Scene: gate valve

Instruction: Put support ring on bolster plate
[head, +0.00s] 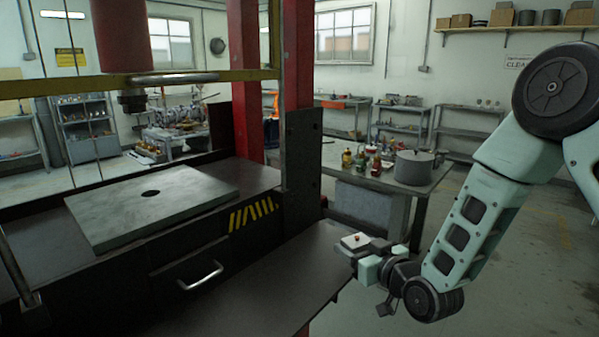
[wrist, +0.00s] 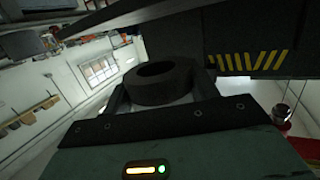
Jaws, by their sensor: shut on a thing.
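The support ring (wrist: 164,87) is a thick dark ring in the middle of the wrist view. It sits between the two fingers of my gripper (wrist: 162,80), which is shut on it. In the head view my gripper (head: 364,262) is at the lower right, by the right end of a dark bench; I cannot make out the ring there. The bolster plate (head: 108,212) is a grey square slab with a round dark hole near its middle. It lies on the press bed at the left, apart from my gripper and clear on top.
Red press posts (head: 245,80) stand behind and right of the plate. The press ram (head: 130,98) hangs above it. A drawer with a metal handle (head: 201,275) is below. A table with bottles and a grey pot (head: 414,168) stands behind my gripper. The dark bench top (head: 270,280) is bare.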

